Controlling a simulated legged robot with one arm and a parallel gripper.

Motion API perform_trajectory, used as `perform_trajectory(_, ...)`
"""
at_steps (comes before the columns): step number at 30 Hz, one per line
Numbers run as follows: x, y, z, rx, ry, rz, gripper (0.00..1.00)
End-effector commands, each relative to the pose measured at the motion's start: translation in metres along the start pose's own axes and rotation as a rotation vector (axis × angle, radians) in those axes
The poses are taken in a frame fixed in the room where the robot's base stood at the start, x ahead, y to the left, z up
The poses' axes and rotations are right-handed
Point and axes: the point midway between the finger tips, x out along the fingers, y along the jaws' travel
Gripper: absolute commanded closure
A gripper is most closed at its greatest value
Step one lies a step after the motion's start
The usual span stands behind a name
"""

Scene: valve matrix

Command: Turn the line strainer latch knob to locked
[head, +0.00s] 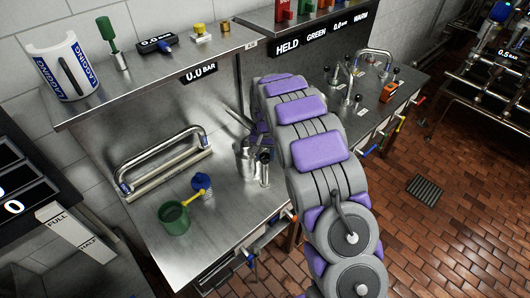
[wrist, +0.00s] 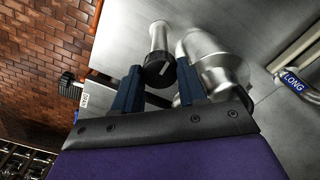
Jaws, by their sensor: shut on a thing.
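In the wrist view, a black latch knob (wrist: 159,74) with a pale mark on its face sits at the end of a steel stem. My gripper (wrist: 158,67) has one dark blue finger on each side of the knob and is shut on it. The rounded steel strainer body (wrist: 214,62) is right beside the right finger, which covers part of it. In the head view, the steel strainer (head: 243,160) stands on the bench beside my arm. My arm hides most of my gripper there, and I cannot read the knob's setting.
A bent steel pipe (head: 165,158) lies behind a green cup (head: 174,217) and a blue item (head: 201,183) with a yellow handle. A shelf above holds a lagging shell (head: 64,68) and small parts. Several valves stand on the right bench.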

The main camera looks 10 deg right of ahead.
Motion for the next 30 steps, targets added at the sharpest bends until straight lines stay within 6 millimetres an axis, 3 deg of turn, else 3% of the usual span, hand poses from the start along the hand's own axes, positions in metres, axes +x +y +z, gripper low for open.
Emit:
perform_trajectory(18, -0.0003, -0.0007, 0.0005, 0.038, 0.0, -0.001, 0.89)
perform_trajectory(19, -0.0003, -0.0007, 0.0005, 0.038, 0.0, -0.001, 0.56)
perform_trajectory(26, -0.0002, -0.0004, 0.0003, 0.038, 0.0, -0.001, 0.34)
perform_trajectory(30, -0.0001, -0.0003, 0.0002, 0.037, 0.0, 0.0, 0.33)
